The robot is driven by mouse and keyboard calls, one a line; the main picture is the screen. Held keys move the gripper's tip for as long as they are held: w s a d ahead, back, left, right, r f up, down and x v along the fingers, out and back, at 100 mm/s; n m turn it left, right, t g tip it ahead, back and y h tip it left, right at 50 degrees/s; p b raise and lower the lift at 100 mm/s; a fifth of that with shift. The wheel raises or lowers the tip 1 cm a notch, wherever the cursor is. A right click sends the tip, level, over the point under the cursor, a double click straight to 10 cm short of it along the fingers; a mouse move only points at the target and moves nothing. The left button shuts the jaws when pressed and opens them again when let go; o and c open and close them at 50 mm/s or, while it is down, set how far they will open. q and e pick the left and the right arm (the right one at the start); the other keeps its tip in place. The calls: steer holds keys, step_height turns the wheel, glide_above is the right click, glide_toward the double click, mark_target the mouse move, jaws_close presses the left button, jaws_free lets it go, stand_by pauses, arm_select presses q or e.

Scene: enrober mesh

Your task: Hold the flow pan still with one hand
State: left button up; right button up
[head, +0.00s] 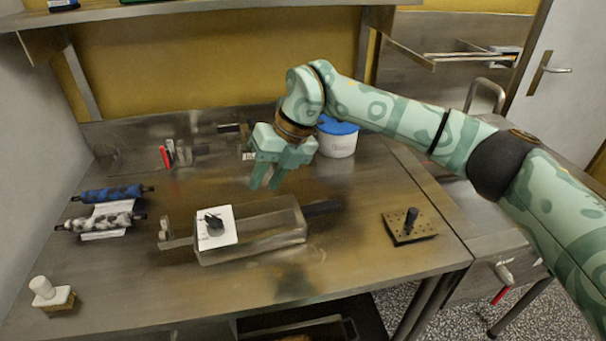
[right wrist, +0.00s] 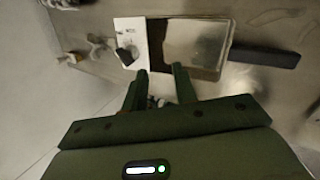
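A shallow metal pan (head: 262,240), which I take to be the flow pan, sits on the steel bench with a dark handle (head: 322,207) pointing right. It also shows in the right wrist view (right wrist: 198,45), beyond the fingertips. A white card (head: 228,240) with a small dark object (head: 214,224) lies over its left end. My right gripper (head: 266,184) hangs above and behind the pan, apart from it. Its two fingers (right wrist: 160,72) are spread with nothing visible between them. My left gripper is in neither view.
A drilled block with a dark peg (head: 408,238) stands at right. A white tub with a blue lid (head: 338,143) stands behind my right gripper. Two rollers (head: 110,193) lie at left, and a white-knobbed stamp (head: 50,294) stands front left. The front bench strip is clear.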

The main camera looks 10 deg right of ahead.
mark_target(304, 217)
steer(key=s+d+m+h, duration=0.1)
steer(key=d+m+h, duration=0.1)
steer(key=d+h, duration=0.4)
steer(key=shift+g+y, duration=0.3)
steer(key=shift+y, duration=0.1)
steer(key=f, duration=1.1)
steer(key=shift+s+d+f, duration=0.1)
steer(key=shift+d+f, duration=0.25)
steer(key=shift+f, duration=0.05)
jaws_close()
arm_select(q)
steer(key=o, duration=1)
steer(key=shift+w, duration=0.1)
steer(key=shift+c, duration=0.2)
